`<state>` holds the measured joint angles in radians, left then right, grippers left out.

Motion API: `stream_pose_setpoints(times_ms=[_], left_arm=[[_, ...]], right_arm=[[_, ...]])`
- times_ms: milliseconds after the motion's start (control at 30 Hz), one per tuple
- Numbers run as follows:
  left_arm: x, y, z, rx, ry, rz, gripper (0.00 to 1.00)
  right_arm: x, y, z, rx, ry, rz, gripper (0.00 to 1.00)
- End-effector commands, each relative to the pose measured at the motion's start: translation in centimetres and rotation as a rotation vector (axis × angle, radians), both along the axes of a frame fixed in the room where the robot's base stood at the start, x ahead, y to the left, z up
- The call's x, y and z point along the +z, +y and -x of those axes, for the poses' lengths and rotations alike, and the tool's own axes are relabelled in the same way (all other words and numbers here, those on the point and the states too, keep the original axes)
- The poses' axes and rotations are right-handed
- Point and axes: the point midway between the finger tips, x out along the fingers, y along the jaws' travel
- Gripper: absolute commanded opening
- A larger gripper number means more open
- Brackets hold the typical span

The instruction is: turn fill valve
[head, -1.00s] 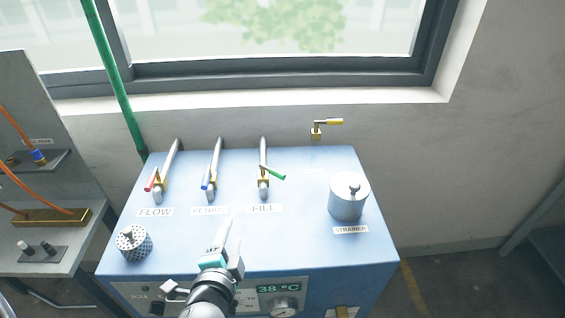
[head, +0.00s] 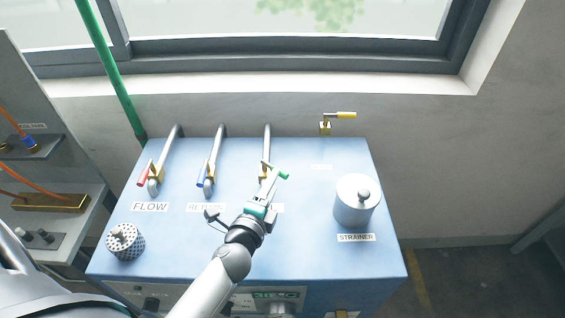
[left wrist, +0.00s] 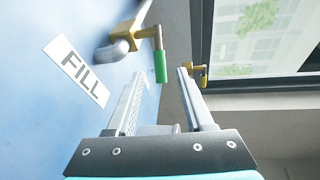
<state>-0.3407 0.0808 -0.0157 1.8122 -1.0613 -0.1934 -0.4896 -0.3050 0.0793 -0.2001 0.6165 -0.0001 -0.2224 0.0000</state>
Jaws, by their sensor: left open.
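The fill valve has a green handle (head: 275,170) on a brass body at the foot of a grey pipe, on the blue cabinet top. In the left wrist view the green handle (left wrist: 160,66) lies just beyond the fingertips, near the gap between them. The FILL label (left wrist: 77,70) shows at the left there, and my arm mostly covers it in the head view. My left gripper (head: 268,184) is open and empty, with its fingers reaching up to the green handle. I cannot tell whether they touch it. My right gripper is not in view.
The red-handled FLOW valve (head: 144,176) and the blue-handled valve (head: 204,173) stand to the left. The strainer canister (head: 357,200) stands to the right, a perforated cup (head: 125,242) at front left. A yellow-handled valve (head: 338,116) is on the wall behind.

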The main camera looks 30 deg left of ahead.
Motion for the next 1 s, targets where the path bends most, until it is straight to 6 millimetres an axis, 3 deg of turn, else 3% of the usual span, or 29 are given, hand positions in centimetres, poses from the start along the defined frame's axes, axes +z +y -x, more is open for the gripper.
stream_pose_setpoints(times_ms=[133,500,700,1000], left_arm=[[-0.3,0.4,-2.4,0.000,-0.002,-0.001,0.52],[-1.3,1.1,-7.2,0.000,-0.001,0.000,0.52],[-1.5,1.2,-8.3,0.001,-0.001,0.001,0.52],[-1.6,1.3,-8.5,0.001,0.000,0.001,0.52]], right_arm=[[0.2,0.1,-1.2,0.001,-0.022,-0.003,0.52],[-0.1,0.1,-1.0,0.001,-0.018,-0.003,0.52],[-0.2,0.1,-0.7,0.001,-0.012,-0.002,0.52],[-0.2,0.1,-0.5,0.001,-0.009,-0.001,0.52]])
